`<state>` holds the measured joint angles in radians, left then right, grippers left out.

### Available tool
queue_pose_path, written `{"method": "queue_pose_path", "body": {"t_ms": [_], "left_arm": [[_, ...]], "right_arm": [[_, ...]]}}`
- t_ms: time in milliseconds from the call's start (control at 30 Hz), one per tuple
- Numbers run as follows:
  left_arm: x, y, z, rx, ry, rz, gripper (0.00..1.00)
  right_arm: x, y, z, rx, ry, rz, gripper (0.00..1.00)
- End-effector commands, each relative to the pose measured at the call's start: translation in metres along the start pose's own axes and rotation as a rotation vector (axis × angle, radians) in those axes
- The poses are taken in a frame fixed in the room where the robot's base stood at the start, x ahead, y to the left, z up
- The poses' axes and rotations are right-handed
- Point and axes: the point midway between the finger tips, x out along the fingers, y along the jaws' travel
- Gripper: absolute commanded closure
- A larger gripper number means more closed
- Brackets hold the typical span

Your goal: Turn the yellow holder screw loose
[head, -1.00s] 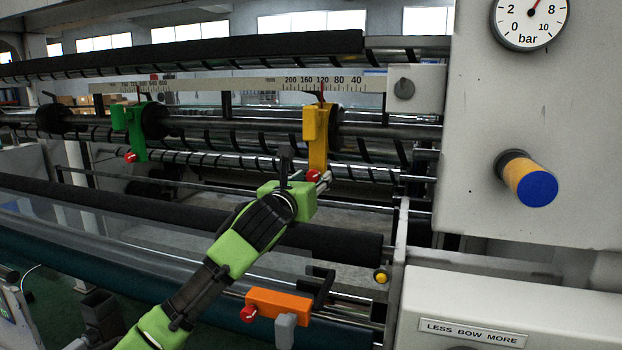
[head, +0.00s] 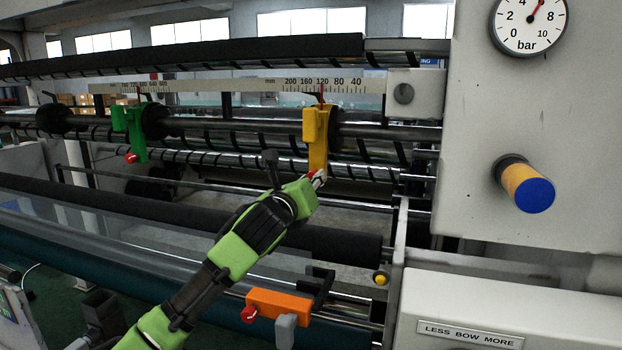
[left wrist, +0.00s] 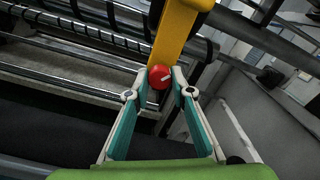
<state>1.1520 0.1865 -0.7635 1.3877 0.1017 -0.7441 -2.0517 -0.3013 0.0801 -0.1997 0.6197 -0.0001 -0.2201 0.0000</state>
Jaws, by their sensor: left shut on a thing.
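The yellow holder (head: 316,140) hangs on the upper bar below the scale, near the 120 mark. Its red screw (left wrist: 160,77) with a white line sits at its lower end in the left wrist view. My left gripper (left wrist: 161,82) has its fingertips on either side of the red screw and is shut on it. In the head view my left gripper (head: 318,180) reaches the holder's bottom end and hides most of the screw. My right gripper is not in view.
A green holder (head: 136,132) with a red screw is further left on the bar. An orange holder (head: 277,302) with a red screw sits on a lower rod. The machine's grey housing (head: 540,130) with a gauge and a blue-ended knob (head: 535,189) stands to the right.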

Motion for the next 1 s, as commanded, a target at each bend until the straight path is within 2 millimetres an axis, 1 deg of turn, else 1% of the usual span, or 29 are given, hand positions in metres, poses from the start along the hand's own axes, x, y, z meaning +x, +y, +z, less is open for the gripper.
{"method": "queue_pose_path", "body": {"t_ms": [433,1000], "left_arm": [[0.0000,-0.0008,0.0007,-0.425,0.000,-0.001,1.00],[0.0000,-0.0003,0.0003,-0.968,-0.001,0.000,1.00]], "right_arm": [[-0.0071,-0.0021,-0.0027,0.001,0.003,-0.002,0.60],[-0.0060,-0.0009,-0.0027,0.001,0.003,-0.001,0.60]]}}
